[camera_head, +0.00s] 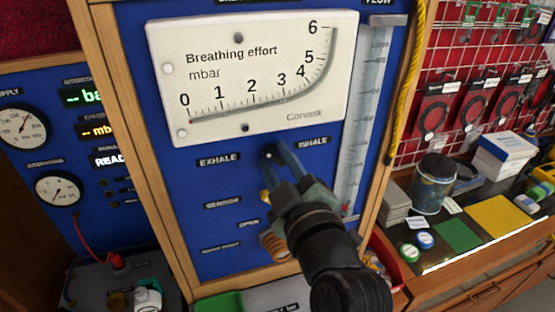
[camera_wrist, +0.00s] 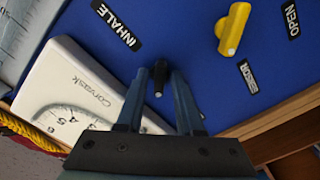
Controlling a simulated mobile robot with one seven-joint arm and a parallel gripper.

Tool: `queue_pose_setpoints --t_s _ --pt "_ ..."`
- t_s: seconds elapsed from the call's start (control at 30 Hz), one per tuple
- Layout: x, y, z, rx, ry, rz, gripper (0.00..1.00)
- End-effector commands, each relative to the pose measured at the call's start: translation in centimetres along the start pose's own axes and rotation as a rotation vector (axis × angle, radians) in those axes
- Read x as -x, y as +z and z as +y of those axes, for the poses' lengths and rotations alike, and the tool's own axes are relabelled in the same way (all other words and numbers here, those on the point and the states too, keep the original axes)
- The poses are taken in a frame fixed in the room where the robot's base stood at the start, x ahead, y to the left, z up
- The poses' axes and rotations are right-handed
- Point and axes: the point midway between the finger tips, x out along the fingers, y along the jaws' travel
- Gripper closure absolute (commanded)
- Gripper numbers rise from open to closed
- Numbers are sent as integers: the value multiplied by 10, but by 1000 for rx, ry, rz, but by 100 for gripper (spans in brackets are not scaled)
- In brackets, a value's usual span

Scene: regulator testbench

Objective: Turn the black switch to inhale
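The black switch (camera_wrist: 158,78) is a small lever on the blue panel, with a pale tip at its lower end in the wrist view. In the head view its dark end (camera_head: 267,151) shows at my fingertips, with the rest mostly hidden. The EXHALE label (camera_head: 218,160) is to its left and the INHALE label (camera_head: 314,142) to its right. INHALE also shows upper left in the wrist view (camera_wrist: 116,27). My gripper (camera_wrist: 160,72) is open, with a finger on each side of the switch and visible gaps. The head view shows it (camera_head: 281,156) at the panel.
The white breathing effort gauge (camera_head: 250,95) stands out just above the switch. A yellow knob (camera_wrist: 232,30) is on the panel near the SENSOR label (camera_wrist: 248,76). A clear flow tube (camera_head: 365,120) and wooden frame post (camera_head: 399,110) are to the right.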

Motion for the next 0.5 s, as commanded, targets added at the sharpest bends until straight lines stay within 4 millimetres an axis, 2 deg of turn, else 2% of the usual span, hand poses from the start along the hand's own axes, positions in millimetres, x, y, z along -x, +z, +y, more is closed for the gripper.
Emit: queue_pose_setpoints --t_s 0.03,0.17,0.5 --pt "0 0 0 0 0 0 75" --pt "0 0 0 0 0 0 99" --pt "0 0 0 -3 0 0 100"
